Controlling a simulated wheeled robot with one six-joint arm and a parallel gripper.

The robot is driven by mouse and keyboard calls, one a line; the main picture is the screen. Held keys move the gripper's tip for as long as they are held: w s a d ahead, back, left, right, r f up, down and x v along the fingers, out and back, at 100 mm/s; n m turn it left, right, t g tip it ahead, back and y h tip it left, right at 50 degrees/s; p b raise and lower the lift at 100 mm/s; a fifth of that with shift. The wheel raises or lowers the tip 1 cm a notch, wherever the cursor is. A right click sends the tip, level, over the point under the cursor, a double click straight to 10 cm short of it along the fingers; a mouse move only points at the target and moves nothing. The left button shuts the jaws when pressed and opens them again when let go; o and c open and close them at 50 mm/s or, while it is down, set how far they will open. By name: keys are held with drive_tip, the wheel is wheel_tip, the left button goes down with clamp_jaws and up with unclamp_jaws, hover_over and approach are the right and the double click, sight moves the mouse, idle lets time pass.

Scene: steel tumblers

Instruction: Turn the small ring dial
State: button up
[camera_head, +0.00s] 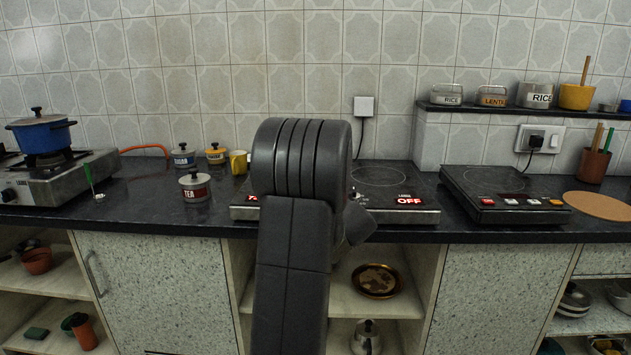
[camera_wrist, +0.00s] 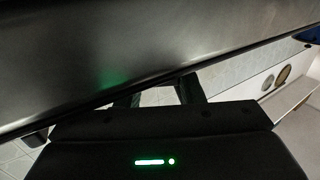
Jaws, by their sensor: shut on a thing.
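The double hob (camera_head: 420,215) stands on the dark counter behind my arm. Its right display reads LARGE OFF, and a sliver of red display shows at its left. The small ring dial is hidden behind my arm in the head view and not clearly seen in the wrist view. In the wrist view, my gripper (camera_wrist: 158,92) has its two dark fingers apart, with their tips at the edge of the grey metal hob body (camera_wrist: 120,50). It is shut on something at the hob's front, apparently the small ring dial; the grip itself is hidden.
Left of the hob stand a TEA tin (camera_head: 195,188), a SUGAR tin (camera_head: 184,157) and a yellow mug (camera_head: 238,162). A blue pot (camera_head: 42,134) sits on a gas stove at far left. Another cooktop (camera_head: 500,190) stands to the right. Open shelves lie below the counter.

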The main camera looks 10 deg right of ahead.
drive_tip(key=shift+r+n+y+p, duration=0.1)
drive_tip(key=shift+n+y+p, duration=0.4)
drive_tip(key=shift+y+p, duration=0.4)
drive_tip(key=shift+n+g+y+p, duration=0.3)
drive_tip(key=o, duration=1)
drive_tip(key=shift+s, duration=0.1)
drive_tip(key=p+v, duration=0.1)
drive_tip(key=v, duration=1.2)
drive_tip(key=shift+s+d, duration=0.15)
drive_tip(key=shift+s, duration=0.15)
